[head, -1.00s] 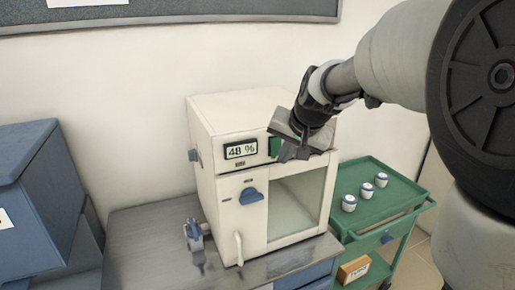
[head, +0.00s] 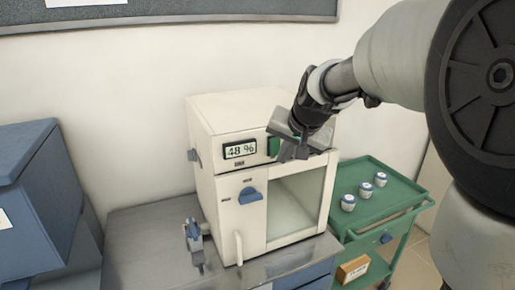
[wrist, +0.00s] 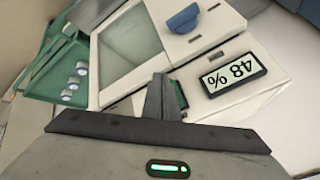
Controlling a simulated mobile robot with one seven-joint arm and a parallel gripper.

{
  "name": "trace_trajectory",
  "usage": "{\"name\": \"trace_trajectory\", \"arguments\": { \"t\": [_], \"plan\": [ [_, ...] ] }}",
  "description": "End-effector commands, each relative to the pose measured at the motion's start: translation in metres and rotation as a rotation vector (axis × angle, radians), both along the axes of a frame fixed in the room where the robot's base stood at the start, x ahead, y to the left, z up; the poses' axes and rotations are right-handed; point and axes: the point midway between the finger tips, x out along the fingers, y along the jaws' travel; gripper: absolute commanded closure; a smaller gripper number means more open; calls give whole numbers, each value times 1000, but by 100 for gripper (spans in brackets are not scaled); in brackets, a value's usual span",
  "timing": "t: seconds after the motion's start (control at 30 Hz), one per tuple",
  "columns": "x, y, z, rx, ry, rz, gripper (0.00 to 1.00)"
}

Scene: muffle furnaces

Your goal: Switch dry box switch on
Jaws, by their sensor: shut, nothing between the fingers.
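The dry box (head: 225,190) is a cream cabinet with a windowed door, a blue knob (head: 250,196) and a display (head: 241,150) reading 48 %. A green switch (head: 274,146) sits on its upper front panel, right of the display, partly hidden by my gripper (head: 288,155). My gripper is shut and empty, its fingertips at the panel by the switch. In the wrist view the shut fingers (wrist: 162,98) overlap the panel beside the display (wrist: 234,74), and only a dark green edge of the switch (wrist: 179,93) shows. I cannot tell whether the fingers touch it or which way it is set.
The box stands on a metal-topped bench (head: 150,235) with a small blue-grey fixture (head: 194,236) on its left. A green cart (head: 385,215) with several small white-and-blue jars stands at the right. A blue cabinet (head: 35,200) stands at the far left.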

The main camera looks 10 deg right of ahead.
Motion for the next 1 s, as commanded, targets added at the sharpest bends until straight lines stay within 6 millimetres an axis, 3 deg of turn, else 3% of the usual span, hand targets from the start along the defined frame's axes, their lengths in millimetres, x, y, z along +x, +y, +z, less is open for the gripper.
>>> {"name": "trace_trajectory", "arguments": {
  "t": [1.0],
  "plan": [
    [8, 3, -1, -1, 0, 1, 100]
  ]
}}
